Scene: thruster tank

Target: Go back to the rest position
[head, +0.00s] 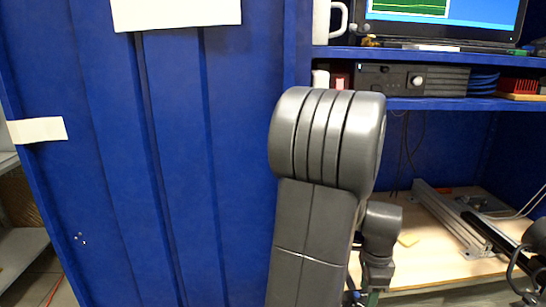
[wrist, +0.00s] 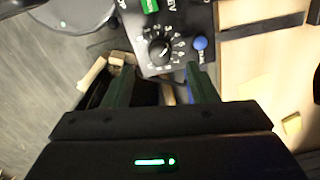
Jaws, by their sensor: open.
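My gripper (wrist: 160,78) is open, with its two dark fingers apart in the lower middle of the wrist view. I see nothing held between them. A black panel with a numbered knob (wrist: 160,52) and a blue button (wrist: 200,43) lies just beyond the fingertips in that view. In the head view my grey arm stands upright in front of the blue cabinet. The gripper itself is mostly hidden behind my arm there.
A blue cabinet wall (head: 175,150) fills the left. At right, a laptop (head: 440,22) stands on the upper shelf, and a black unit (head: 412,79) on the lower shelf. A metal rail (head: 450,215) lies on the wooden bench (head: 410,222). The wrist view shows grey floor (wrist: 35,90) at left.

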